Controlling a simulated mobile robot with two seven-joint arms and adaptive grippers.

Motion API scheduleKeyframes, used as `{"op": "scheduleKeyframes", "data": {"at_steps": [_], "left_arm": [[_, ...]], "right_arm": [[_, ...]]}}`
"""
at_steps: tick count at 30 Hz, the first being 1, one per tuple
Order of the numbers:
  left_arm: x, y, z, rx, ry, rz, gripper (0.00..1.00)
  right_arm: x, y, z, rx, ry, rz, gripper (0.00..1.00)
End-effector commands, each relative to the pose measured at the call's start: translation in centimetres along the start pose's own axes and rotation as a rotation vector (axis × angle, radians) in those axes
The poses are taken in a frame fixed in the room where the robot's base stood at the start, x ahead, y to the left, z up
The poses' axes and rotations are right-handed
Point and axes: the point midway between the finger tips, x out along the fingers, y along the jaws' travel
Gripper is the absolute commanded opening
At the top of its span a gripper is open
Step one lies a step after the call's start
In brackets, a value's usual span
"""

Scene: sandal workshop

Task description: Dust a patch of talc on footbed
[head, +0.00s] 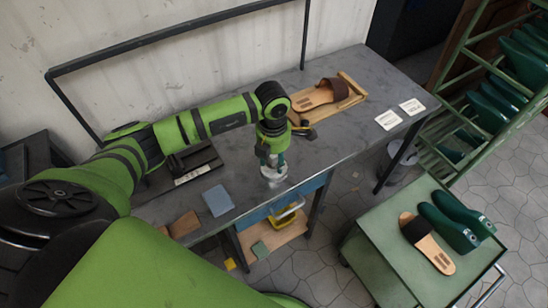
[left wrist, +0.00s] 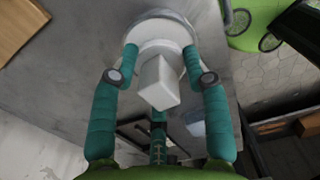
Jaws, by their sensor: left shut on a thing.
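My left gripper (head: 272,158) is shut on a white round piece with a blocky knob (head: 274,172), over the middle of the grey workbench. In the left wrist view the teal fingers (left wrist: 160,58) hold the white piece (left wrist: 158,82) from both sides. I cannot tell whether it touches the bench. A sandal with a tan footbed (head: 312,98) and a brown strap (head: 334,89) lies on a wooden board (head: 354,86) at the back of the bench, apart from the gripper. I cannot make out any talc on the footbed. My right gripper is out of view.
A dark tool (head: 304,131) lies before the board. Two white cards (head: 389,120) (head: 412,106) lie at the bench's right. A blue-grey pad (head: 218,200) lies at front left. A green cart (head: 385,235) holds another sandal (head: 430,247) and green lasts (head: 448,228).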

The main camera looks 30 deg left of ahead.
Motion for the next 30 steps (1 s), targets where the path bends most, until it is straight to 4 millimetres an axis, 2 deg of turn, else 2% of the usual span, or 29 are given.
{"op": "scheduleKeyframes", "data": {"at_steps": [1, 18, 30], "left_arm": [[-0.8, 0.1, 0.0, 0.000, -0.001, 0.001, 0.20], [-5.5, 0.0, 0.1, 0.000, -0.003, 0.002, 0.20], [-5.8, 0.0, 0.1, 0.000, -0.002, 0.002, 0.20]], "right_arm": [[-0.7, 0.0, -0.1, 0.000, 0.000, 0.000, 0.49], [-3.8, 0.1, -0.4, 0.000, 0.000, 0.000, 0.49], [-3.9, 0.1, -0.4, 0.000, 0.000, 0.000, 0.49]]}}
